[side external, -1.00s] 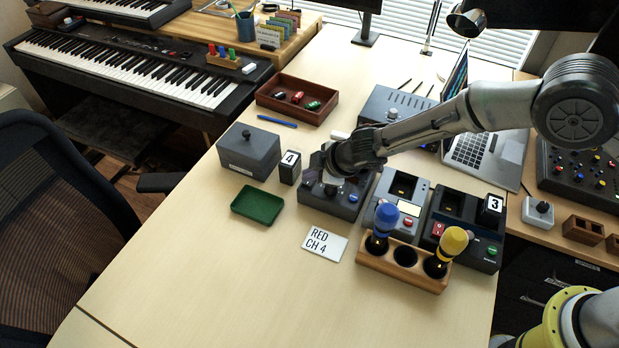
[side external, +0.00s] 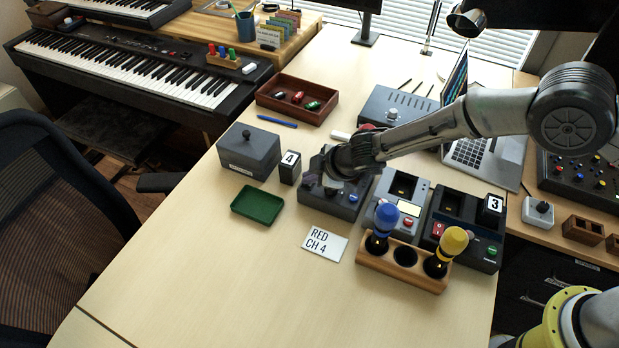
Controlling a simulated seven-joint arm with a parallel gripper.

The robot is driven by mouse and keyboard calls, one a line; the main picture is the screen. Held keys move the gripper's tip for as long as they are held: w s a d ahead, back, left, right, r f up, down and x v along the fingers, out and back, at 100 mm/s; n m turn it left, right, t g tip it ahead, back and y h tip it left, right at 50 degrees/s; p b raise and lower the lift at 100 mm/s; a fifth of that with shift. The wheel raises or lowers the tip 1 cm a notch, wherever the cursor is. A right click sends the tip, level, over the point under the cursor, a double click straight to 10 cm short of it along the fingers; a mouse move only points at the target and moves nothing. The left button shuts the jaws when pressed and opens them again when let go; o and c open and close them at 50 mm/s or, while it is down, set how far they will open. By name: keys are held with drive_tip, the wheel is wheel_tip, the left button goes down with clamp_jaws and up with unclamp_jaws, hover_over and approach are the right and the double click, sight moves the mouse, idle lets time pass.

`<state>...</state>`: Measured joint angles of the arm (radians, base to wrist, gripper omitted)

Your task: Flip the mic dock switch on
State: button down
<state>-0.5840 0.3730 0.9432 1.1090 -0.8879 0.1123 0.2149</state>
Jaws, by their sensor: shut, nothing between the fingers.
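My gripper (side external: 333,180) is shut and empty, low over the leftmost dark dock (side external: 345,208). The wrist covers much of this dock, and its switch cannot be made out. A red rounded top (side external: 368,128) peeks out behind my wrist, mostly hidden. A grey dock (side external: 411,190) and another dark dock (side external: 452,205) with a red switch (side external: 438,229) stand to the right. A white card (side external: 325,244) reading "RED CH 4" lies in front.
A wooden holder (side external: 402,269) carries a blue microphone (side external: 383,226) and a yellow microphone (side external: 447,250) close in front of the docks. A block marked 4 (side external: 290,167), a green tray (side external: 257,206) and a grey lidded box (side external: 248,153) stand left.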

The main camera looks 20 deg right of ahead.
idle(0.3)
drive_tip(key=shift+r, duration=0.7)
wheel_tip(320, 180, up, 6)
idle(0.5)
idle(0.4)
